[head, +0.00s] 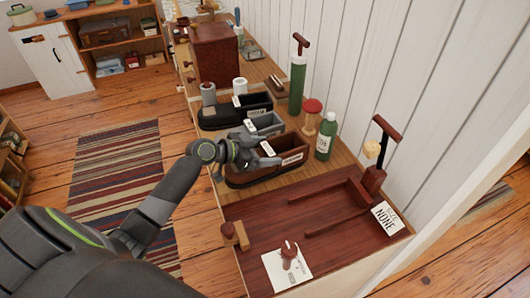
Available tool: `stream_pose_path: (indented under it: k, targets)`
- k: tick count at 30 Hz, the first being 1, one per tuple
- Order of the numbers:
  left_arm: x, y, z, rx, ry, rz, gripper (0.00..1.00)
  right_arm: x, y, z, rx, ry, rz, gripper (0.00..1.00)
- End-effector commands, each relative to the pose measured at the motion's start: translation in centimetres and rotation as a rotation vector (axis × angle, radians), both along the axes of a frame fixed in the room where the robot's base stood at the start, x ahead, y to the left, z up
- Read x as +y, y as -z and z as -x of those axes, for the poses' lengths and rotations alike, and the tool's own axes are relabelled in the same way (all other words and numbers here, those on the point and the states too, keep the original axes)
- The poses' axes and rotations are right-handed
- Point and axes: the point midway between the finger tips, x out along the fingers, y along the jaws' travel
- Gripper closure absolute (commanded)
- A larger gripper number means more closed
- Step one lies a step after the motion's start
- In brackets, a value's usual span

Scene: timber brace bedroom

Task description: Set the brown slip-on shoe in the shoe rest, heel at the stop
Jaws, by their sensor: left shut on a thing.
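The brown slip-on shoe (290,169) has a dark sole and a pale label on its side. It is on or just above the wooden bench top; I cannot tell whether it touches. My left gripper (268,155) is shut on it at its upper edge, and the hand covers part of the shoe. The shoe rest (335,221) is a low wooden frame with rails on the dark red-brown board, to the right of and nearer than the shoe. A block with an upright post (375,178) stands at its far right end. My right gripper is out of view.
A black shoe (215,121) and a grey one (266,125) stand behind. A green bottle (325,137), a red-topped spool (310,115) and a tall green cylinder (298,82) line the wall side. A white card (287,268) and a small wooden block (234,235) lie on the board's front.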

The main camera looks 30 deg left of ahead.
Motion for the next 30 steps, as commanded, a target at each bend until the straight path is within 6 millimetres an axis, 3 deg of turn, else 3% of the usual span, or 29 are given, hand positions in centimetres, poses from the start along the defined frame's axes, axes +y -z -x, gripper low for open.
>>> stream_pose_path:
  k: [3,16,17,21,30]
  targets:
    - [0.0,0.9,0.0,-0.002,0.000,0.002,0.60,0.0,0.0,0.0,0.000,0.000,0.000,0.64]
    - [0.0,1.5,-0.1,-0.004,0.001,0.000,0.60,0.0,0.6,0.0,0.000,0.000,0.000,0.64]
    - [0.0,1.6,0.0,-0.001,0.000,-0.001,0.22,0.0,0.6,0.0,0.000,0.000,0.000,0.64]
    - [0.0,1.5,0.0,-0.001,0.000,-0.001,0.04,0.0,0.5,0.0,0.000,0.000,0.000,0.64]
    - [0.0,1.4,0.0,-0.001,0.000,-0.001,0.02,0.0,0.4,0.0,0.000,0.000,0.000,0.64]
